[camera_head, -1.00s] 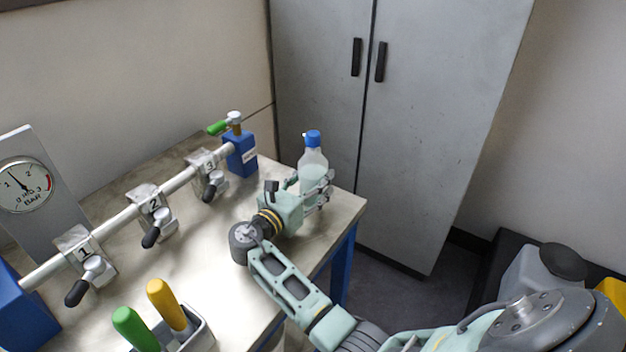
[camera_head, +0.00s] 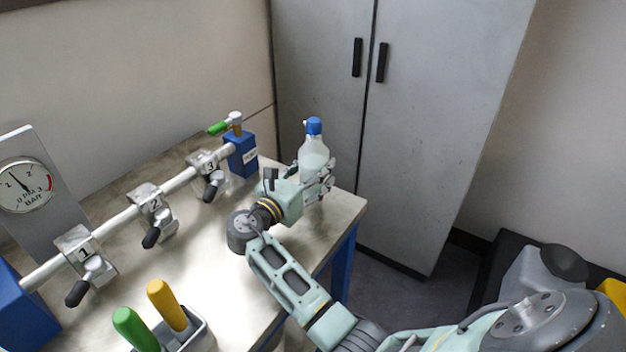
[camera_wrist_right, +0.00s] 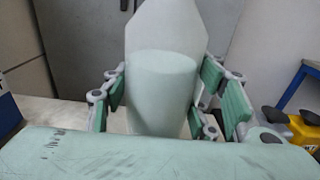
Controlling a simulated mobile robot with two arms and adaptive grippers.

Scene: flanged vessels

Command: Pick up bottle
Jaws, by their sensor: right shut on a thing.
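The bottle (camera_head: 313,152) is clear with a blue cap and pale liquid inside. It is upright over the far right corner of the table (camera_head: 330,222). My right gripper (camera_head: 322,184) is shut on the bottle's lower body, which hides its base, so I cannot tell how far it is off the table. In the right wrist view the bottle (camera_wrist_right: 160,85) stands between the green finger pads. My left gripper is not in view.
A pipe manifold with numbered valves (camera_head: 152,212) runs along the table's left side, with a gauge (camera_head: 24,186) beside it. A holder with green and yellow handles (camera_head: 165,305) stands in front. A grey cabinet (camera_head: 430,110) is behind.

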